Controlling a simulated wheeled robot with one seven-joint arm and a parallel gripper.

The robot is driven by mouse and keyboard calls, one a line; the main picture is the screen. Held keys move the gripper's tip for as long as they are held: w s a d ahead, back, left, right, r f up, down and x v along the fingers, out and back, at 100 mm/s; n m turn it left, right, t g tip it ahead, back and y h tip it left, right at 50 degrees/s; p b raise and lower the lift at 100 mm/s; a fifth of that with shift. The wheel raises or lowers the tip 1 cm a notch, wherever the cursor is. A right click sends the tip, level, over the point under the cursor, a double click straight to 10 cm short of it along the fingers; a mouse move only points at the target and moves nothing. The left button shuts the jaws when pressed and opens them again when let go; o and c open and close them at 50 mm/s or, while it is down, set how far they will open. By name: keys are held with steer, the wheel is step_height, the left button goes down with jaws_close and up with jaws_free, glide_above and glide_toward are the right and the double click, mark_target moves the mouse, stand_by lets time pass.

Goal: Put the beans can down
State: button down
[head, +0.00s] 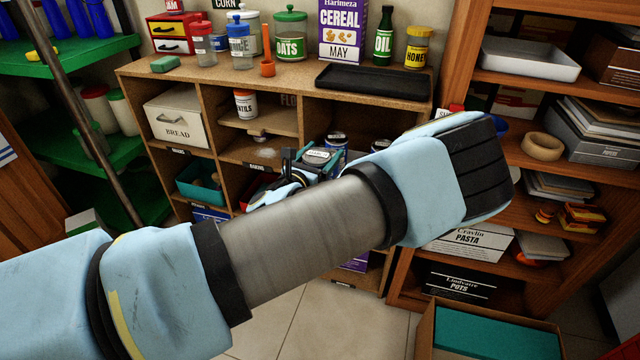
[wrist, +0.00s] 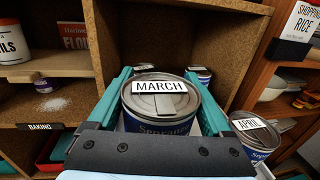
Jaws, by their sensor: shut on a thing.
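The held can (wrist: 160,105) has a grey ringed lid with a MARCH tag and a dark blue label, only partly readable. In the wrist view my gripper (wrist: 157,82) has its teal fingers shut on both sides of this can, which looks upright. The can (head: 318,156) also shows small in the head view, in front of the shelf's cubbies and partly hidden by my arm. Behind it, inside the open cubby, are two more cans, one at the left (wrist: 143,67) and one at the right (wrist: 201,73). I cannot tell whether the held can touches the shelf.
A can tagged APRIL (wrist: 256,136) stands close by at the right. The cubby's wooden left wall (wrist: 103,45) rises beside my left finger. A black tray (head: 373,79) lies on the shelf top.

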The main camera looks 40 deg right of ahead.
steer(key=shift+f, duration=3.05)
jaws_free()
steer(key=shift+f, duration=0.1)
